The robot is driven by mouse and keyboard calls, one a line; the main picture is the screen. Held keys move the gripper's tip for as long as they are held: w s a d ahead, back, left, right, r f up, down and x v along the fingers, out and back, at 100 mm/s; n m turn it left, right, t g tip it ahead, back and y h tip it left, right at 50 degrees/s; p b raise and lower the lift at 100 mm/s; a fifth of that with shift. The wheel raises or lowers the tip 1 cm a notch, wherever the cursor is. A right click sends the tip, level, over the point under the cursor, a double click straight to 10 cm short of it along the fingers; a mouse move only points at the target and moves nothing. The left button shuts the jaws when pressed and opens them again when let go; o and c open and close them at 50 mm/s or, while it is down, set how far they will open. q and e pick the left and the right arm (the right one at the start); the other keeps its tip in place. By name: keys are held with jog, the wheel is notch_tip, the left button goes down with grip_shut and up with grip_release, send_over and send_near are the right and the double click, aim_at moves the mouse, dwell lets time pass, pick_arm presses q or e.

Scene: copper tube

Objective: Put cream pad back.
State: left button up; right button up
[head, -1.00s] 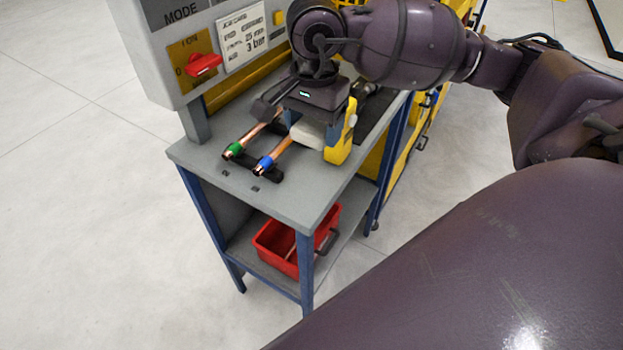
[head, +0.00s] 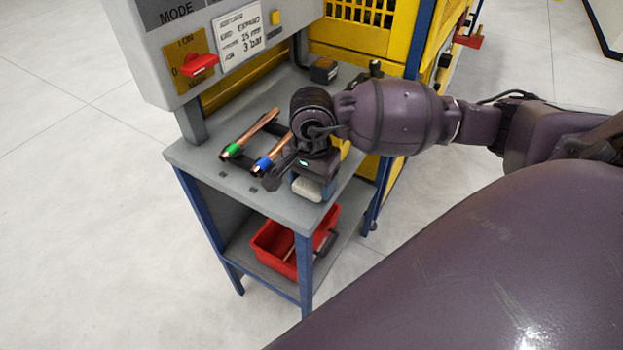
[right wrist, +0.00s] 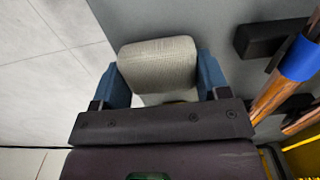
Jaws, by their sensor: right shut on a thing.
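The cream pad (head: 306,190) is a pale, rounded block near the front right corner of the grey bench top. It fills the middle of the right wrist view (right wrist: 157,64), between two blue fingers. My right gripper (head: 310,184) is shut on the pad from both sides. I cannot tell whether the pad touches the bench top. A yellow piece (head: 345,148) shows just behind my gripper, mostly hidden by it. My left gripper is not in view.
Two copper tubes, one with a green band (head: 232,151) and one with a blue band (head: 263,164), lie on dark supports left of my gripper. A red bin (head: 272,252) sits on the lower shelf. A grey control panel (head: 215,45) stands behind. A dark box (head: 323,70) is at the back.

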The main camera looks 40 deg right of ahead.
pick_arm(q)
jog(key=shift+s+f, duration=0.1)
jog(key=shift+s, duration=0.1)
pick_arm(e)
jog(key=shift+f, duration=0.15)
jog(key=shift+f, duration=0.2)
jog(key=o, duration=0.9)
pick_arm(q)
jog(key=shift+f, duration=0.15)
pick_arm(e)
jog(key=shift+r, duration=0.1)
